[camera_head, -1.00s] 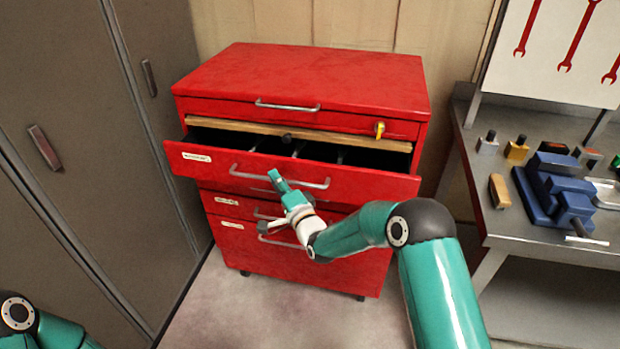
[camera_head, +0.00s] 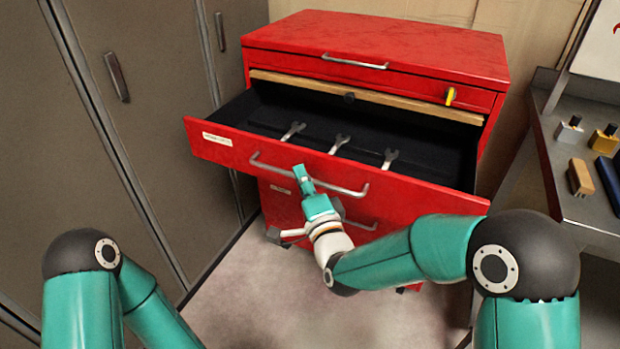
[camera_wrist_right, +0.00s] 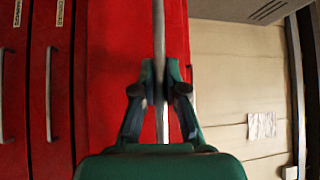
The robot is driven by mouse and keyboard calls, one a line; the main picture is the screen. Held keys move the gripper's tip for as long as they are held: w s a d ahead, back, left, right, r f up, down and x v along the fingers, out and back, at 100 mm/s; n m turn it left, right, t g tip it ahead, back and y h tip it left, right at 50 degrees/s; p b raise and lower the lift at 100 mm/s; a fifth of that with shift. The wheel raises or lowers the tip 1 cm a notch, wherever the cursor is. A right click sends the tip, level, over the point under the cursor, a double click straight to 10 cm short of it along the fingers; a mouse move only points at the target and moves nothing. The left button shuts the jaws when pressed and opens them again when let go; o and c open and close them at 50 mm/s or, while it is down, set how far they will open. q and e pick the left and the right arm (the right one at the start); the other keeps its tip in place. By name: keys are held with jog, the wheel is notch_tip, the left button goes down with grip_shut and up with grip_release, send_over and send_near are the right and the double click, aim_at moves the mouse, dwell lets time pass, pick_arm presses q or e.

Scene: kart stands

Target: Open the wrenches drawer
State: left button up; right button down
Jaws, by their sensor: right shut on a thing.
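The wrenches drawer (camera_head: 225,143) of the red tool cabinet (camera_head: 400,42) stands well pulled out, with several wrenches (camera_head: 340,143) lying on its dark floor. My right gripper (camera_head: 302,172) is at the drawer's front, shut on the silver bar handle (camera_head: 345,189). In the right wrist view the handle (camera_wrist_right: 159,40) runs between the two fingers (camera_wrist_right: 160,95). The label on the drawer front is too small to read for certain. My left arm shows at the lower left, but its gripper is out of view.
Closed drawers lie below the open one. Grey lockers (camera_head: 130,120) stand close on the left. A metal workbench (camera_head: 590,210) with small items stands on the right. A yellow key or latch (camera_head: 450,96) sits on the cabinet's upper right. The floor in front is clear.

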jog(key=shift+s+a+f, duration=0.1)
jog(key=shift+a+f, duration=0.1)
jog(key=shift+a, duration=0.1)
jog(key=c, duration=1.2)
grip_release()
jog(key=shift+d+r, duration=0.1)
jog(key=shift+d, duration=0.05)
jog(key=v, duration=1.1)
jog(key=shift+s+d, duration=0.2)
jog(key=shift+s, duration=0.1)
